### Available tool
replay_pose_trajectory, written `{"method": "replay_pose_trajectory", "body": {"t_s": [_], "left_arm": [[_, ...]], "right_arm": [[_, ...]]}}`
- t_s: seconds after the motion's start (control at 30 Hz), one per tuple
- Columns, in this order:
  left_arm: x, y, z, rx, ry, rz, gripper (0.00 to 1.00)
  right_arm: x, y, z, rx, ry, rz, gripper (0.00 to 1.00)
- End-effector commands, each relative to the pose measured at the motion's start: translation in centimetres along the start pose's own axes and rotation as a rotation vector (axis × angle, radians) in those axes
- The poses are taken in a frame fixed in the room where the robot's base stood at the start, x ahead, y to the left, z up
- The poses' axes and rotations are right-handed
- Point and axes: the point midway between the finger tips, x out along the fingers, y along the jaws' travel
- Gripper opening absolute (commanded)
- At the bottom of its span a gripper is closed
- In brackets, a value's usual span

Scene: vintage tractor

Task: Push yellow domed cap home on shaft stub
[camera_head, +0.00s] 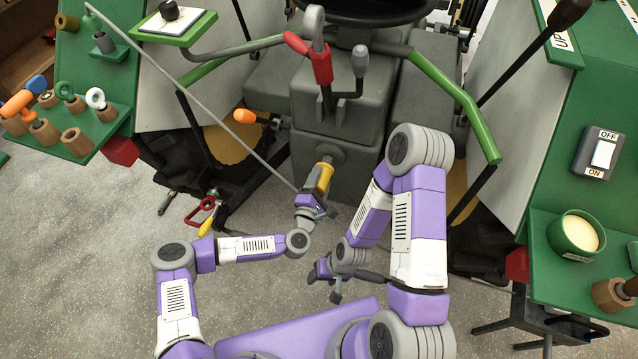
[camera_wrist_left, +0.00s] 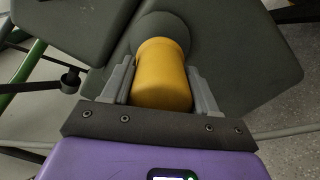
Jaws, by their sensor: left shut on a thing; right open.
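The yellow domed cap (camera_head: 323,179) is at the lower front of the grey tractor housing (camera_head: 355,165). It also shows in the left wrist view (camera_wrist_left: 163,76), between the two grey fingers. My left gripper (camera_head: 316,190) is shut on the cap's sides. The cap's far end meets a round grey boss (camera_wrist_left: 163,30), the shaft stub's place; the stub itself is hidden, so I cannot tell how deep the cap sits. My right gripper (camera_head: 326,281) is open and empty, lower down and right of the left one, over the floor.
A thin grey rod (camera_head: 190,92) slants down toward my left gripper. A red-handled lever (camera_head: 318,62) and an orange knob (camera_head: 244,116) are above. Green side shelves (camera_head: 100,135) hold parts at left, and a green pot (camera_head: 575,235) stands at right. Open floor lies at lower left.

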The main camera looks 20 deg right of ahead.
Motion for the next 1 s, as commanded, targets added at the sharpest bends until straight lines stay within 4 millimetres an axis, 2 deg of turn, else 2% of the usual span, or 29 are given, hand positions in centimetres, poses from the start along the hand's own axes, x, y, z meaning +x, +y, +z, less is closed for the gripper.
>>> {"method": "replay_pose_trajectory", "body": {"t_s": [1.0], "left_arm": [[2.6, -0.1, 0.0, 0.0, 0.0, -0.001, 0.28]], "right_arm": [[1.2, 0.4, -0.1, 0.0, 0.0, 0.0, 0.59]]}}
